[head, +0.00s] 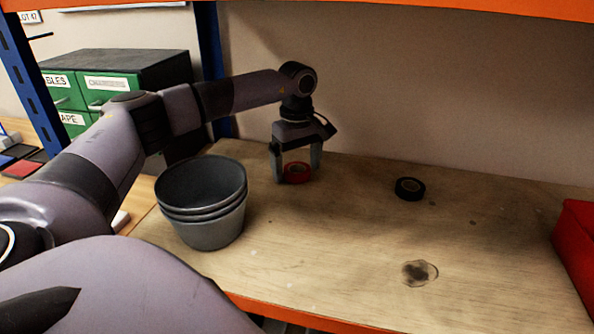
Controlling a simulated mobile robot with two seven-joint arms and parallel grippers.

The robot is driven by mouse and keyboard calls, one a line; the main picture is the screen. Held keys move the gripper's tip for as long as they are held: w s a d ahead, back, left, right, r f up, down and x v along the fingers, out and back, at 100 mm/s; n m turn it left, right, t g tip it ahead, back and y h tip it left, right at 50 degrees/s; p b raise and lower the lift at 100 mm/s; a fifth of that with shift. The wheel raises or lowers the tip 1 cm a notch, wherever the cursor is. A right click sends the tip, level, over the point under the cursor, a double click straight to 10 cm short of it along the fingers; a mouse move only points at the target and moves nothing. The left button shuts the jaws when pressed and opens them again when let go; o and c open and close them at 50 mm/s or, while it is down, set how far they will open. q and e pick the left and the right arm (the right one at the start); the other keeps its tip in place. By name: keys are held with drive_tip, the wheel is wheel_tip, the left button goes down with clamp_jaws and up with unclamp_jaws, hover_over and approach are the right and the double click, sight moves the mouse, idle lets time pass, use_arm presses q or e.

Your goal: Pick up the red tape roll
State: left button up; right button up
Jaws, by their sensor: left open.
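The red tape roll (297,173) lies flat on the wooden shelf board (330,240), towards the back. My left gripper (297,175) points straight down over it. The gripper is open, with one finger at the left of the roll and the other at its right. The fingertips are low, close to the board. I cannot tell whether either finger touches the roll. The upper part of the roll is partly hidden by the gripper. My right gripper is not in view.
A stack of grey bowls (205,232) stands at the left, under my left arm. A black tape roll (409,188) lies to the right. A red bin (575,245) stands at the right edge. Green drawers (105,82) are behind at left. The middle of the board is clear.

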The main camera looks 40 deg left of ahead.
use_arm(q)
drive_tip(key=c, duration=1.1)
